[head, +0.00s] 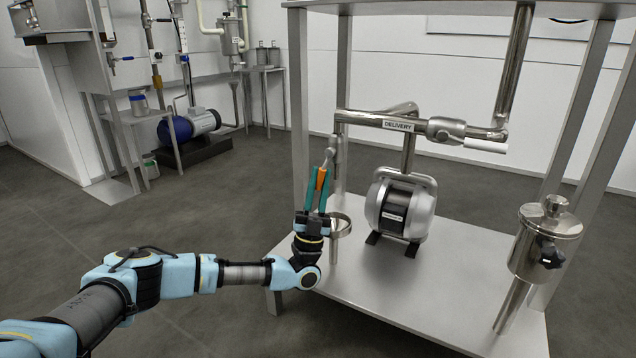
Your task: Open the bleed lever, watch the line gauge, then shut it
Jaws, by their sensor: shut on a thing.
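My gripper (325,172) is raised at the left side of the steel stand. Its teal fingers are shut on an orange lever (320,180), which I take to be the bleed lever. The lever points roughly up and down, just below a small grey valve body (331,152). That valve hangs on a short branch under the left end of the pipe marked DELIVERY (397,125). The fingers hide part of the lever, so its exact angle is hard to tell. I cannot make out a line gauge dial with a readable face.
A steel ring cup (341,227) stands beside my wrist. A pump (400,208) sits on the stand's lower shelf (420,290). A white-handled valve (486,145) is on the delivery pipe. A steel canister with a black knob (545,240) stands at right.

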